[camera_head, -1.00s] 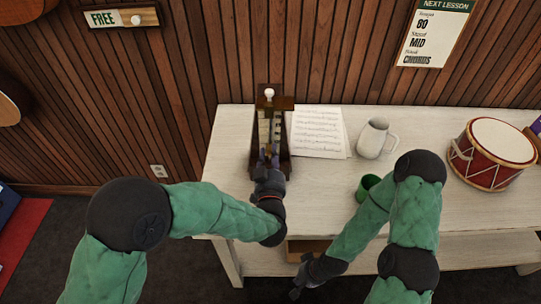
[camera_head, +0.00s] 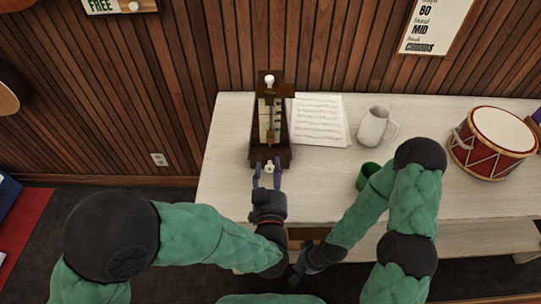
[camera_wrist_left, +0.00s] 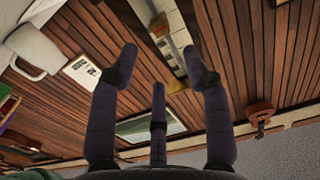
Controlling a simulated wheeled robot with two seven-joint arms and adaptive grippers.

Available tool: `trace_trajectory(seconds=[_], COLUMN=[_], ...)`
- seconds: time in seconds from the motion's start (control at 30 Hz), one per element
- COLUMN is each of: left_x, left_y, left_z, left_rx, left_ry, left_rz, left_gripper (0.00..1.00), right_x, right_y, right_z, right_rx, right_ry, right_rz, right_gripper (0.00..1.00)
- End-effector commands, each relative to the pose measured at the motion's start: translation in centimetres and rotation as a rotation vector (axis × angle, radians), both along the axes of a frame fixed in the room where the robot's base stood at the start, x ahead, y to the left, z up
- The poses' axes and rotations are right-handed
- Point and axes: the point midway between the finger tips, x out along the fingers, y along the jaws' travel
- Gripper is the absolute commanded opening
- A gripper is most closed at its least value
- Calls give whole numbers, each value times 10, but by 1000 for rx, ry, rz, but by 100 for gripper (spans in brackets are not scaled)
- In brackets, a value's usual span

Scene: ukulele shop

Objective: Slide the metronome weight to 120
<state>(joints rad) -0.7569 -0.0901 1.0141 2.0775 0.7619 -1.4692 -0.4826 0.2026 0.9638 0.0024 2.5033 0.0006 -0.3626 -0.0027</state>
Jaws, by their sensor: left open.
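The dark wooden metronome (camera_head: 284,146) stands upright on the white table, with a pale marked scale on its front and a white knob (camera_head: 269,79) at its top. I cannot clearly pick out the sliding weight. A small pale piece (camera_head: 269,167) shows at the metronome's lower front. My left gripper (camera_head: 267,175) is open and empty, with its fingertips on either side of that piece in the head view; contact cannot be told. In the left wrist view the pale scale (camera_wrist_left: 174,48) lies beyond the spread fingers. My right gripper (camera_head: 299,272) hangs low by the table's front; its fingers are unclear.
Sheet music (camera_head: 319,121) lies just right of the metronome. The table (camera_head: 222,150) is clear left of the metronome.

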Motion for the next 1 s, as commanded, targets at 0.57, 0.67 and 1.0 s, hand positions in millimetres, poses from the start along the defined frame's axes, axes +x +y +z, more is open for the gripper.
trace_trajectory(seconds=[0.57, 0.67, 1.0], left_x=[-23, -22, -22], left_y=[0, 0, 0], left_z=[0, 0, 0], left_rx=[-1, -1, 0], left_ry=[-1, -1, -1], left_rz=[1, 1, 1], left_gripper=[48, 48, 48], right_x=[0, 0, 0], right_y=[0, 0, 0], right_z=[0, 0, 0], right_rx=[0, 0, 0], right_ry=[0, 0, 0], right_rz=[0, 0, 0], right_gripper=[0, 0, 0])
